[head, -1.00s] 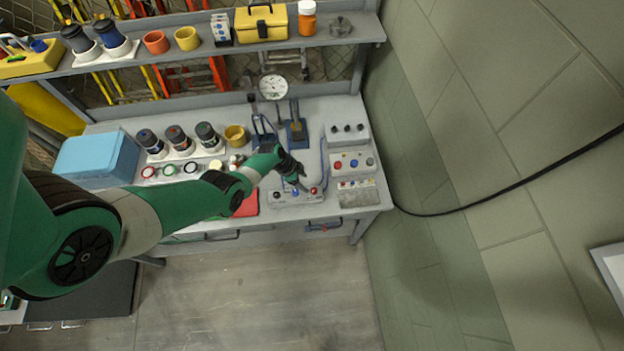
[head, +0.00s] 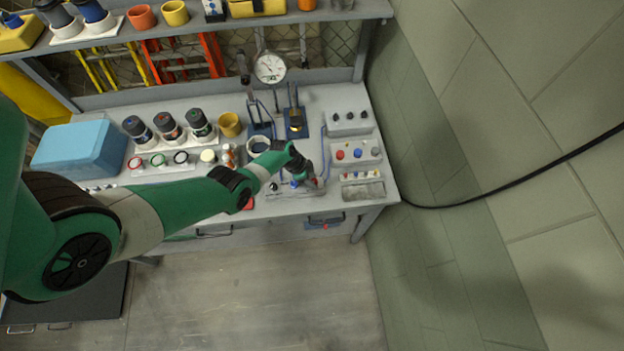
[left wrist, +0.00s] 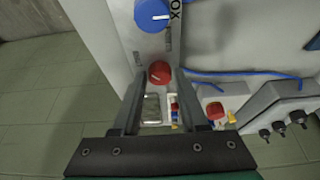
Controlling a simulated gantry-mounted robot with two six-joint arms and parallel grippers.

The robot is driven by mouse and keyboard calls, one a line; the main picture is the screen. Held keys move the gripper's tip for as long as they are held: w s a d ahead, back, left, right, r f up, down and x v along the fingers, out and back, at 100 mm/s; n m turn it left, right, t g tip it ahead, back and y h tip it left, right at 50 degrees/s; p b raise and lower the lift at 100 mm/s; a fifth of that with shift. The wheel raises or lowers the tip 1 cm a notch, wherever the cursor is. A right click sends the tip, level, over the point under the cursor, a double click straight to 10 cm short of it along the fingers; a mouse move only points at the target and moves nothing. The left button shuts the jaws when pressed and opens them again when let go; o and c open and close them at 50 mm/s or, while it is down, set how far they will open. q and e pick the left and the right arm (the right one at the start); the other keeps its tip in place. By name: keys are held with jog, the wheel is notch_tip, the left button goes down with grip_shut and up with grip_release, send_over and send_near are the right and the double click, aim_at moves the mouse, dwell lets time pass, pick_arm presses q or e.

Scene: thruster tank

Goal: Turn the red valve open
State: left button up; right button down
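The red valve knob (left wrist: 159,72) has a white pointer line and sits on a grey panel in the left wrist view. A larger blue knob (left wrist: 152,14) is beyond it on the same panel. My left gripper (left wrist: 158,76) is open, with one finger on each side of the red knob and small gaps showing. I cannot tell whether the fingertips reach down around it. In the head view my left gripper (head: 312,182) points down over the panel box (head: 284,190) and mostly hides the red knob. My right gripper is not in view.
A control box with coloured knobs (head: 357,152) and a box with black knobs (head: 348,123) stand to the right. A dial gauge (head: 270,68) stands behind. Jars and a blue case (head: 80,150) are on the left of the bench. A wall closes the right side.

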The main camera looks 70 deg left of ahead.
pick_arm(q)
grip_shut()
jog(key=n+y+p, duration=0.1)
jog(key=n, duration=0.2)
jog(key=shift+d, duration=0.2)
jog(key=n+y, duration=0.1)
jog(key=n, duration=0.2)
jog(key=shift+d+y+p, duration=0.1)
jog(key=shift+y+p, duration=0.2)
jog(key=shift+p, duration=0.1)
jog(key=n+y, duration=0.1)
jog(key=n, duration=0.2)
jog(key=n+g, duration=0.1)
jog(key=n, duration=0.1)
jog(key=n+y+b, duration=0.1)
jog(key=n, duration=0.1)
jog(key=shift+w+d+f+n+g, duration=0.1)
jog(key=shift+w+d+n+g, duration=0.05)
jog(key=shift+n+g, duration=0.25)
jog(key=shift+w+n+g+y+b, duration=0.15)
jog(key=shift+n+g, duration=0.25)
jog(key=shift+n, duration=0.65)
jog(key=shift+s+n+g+y+b, duration=0.1)
jog(key=shift+n+g+y+b, duration=0.25)
jog(key=shift+n, duration=0.7)
